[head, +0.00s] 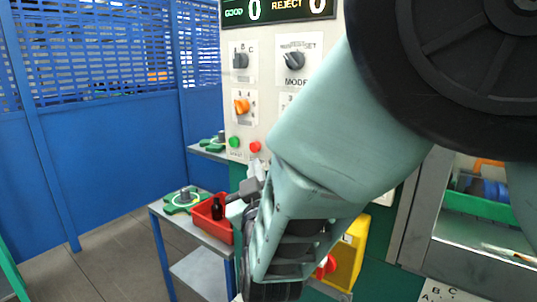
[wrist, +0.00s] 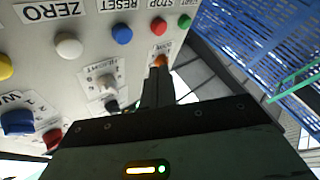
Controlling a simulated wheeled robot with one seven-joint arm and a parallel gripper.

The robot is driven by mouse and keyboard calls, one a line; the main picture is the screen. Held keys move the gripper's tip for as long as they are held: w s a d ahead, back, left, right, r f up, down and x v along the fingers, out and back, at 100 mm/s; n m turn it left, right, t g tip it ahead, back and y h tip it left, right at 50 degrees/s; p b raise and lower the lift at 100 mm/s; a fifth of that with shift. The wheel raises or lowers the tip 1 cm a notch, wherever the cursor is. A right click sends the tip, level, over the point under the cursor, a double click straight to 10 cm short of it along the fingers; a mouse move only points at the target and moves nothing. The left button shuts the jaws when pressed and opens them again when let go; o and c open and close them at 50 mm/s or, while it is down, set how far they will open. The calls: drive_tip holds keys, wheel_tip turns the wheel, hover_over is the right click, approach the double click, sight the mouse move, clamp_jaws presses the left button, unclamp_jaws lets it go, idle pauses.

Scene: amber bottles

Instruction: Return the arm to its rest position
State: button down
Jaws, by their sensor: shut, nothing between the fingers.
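My pale green arm crosses the head view from the upper right to the bottom centre and hides much of the machine. In the wrist view my gripper (wrist: 158,82) shows as dark fingers closed together with nothing held. Its tips appear just below an orange knob on the control panel (wrist: 40,65) in the picture; whether they touch it I cannot tell. A dark bottle (head: 216,209) stands in a red bin (head: 222,234) on a small side table, to the left of my arm in the head view.
The panel carries mode knobs (head: 293,61), an orange knob (head: 241,106) and green and red buttons. A green fixture (head: 183,201) sits beside the bin. A yellow box (head: 352,252) is behind my arm. Blue fencing (head: 100,150) stands at left, with open floor before it.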

idle(0.6)
drive_tip(key=s+f+g+y, duration=0.4)
drive_tip(key=s+f+g, duration=0.55)
drive_tip(key=g, duration=0.35)
drive_tip(key=s+d+f+g+h, duration=0.1)
drive_tip(key=s+d+g+h, duration=0.1)
drive_tip(key=s+d+g, duration=0.2)
drive_tip(key=s+d+f+n+g+h, duration=0.1)
drive_tip(key=s+d+g+h, duration=0.2)
drive_tip(key=s+d, duration=0.7)
drive_tip(key=s+g, duration=0.1)
drive_tip(key=s, duration=0.3)
drive_tip(key=shift+s, duration=0.4)
drive_tip(key=shift+d+f, duration=0.1)
